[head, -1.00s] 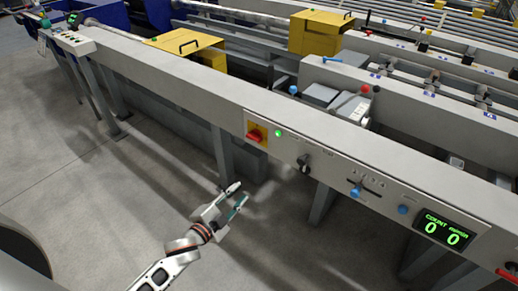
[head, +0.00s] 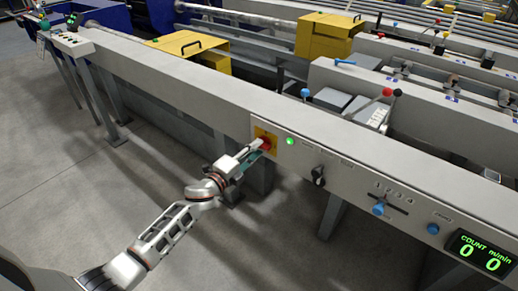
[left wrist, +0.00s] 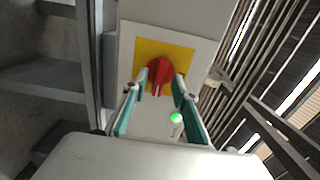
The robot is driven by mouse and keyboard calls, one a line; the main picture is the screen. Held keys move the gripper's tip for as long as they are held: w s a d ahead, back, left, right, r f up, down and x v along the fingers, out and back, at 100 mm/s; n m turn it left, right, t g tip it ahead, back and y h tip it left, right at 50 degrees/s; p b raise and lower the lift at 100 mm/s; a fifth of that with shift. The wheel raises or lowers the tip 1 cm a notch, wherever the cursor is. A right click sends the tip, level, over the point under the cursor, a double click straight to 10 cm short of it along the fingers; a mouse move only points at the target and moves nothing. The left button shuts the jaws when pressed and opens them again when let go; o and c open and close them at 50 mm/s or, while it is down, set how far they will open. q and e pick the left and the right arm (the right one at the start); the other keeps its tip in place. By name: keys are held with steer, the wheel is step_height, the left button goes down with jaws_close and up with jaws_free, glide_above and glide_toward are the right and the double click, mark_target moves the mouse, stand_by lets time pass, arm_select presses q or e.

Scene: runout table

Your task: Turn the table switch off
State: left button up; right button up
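The table switch is a red rotary knob (head: 266,144) on a yellow plate (head: 262,134) on the grey front panel. In the left wrist view the red knob (left wrist: 160,70) sits on its yellow plate (left wrist: 181,54), straight ahead of the fingers. My left gripper (head: 258,149) reaches up to the knob from the lower left. In the left wrist view its two teal-padded fingers (left wrist: 160,88) are apart, with their tips to either side of the knob's near part. I cannot tell whether they touch it. My right gripper is not in view.
A lit green lamp (head: 290,141) is right of the switch; it also shows in the left wrist view (left wrist: 176,118). A black selector (head: 318,175), a blue slider knob (head: 378,209) and a counter display (head: 480,254) reading 0 0 follow along the panel.

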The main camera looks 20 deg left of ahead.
arm_select(q)
steer(key=shift+w+d, duration=0.25)
steer(key=shift+w, duration=0.55)
jaws_close()
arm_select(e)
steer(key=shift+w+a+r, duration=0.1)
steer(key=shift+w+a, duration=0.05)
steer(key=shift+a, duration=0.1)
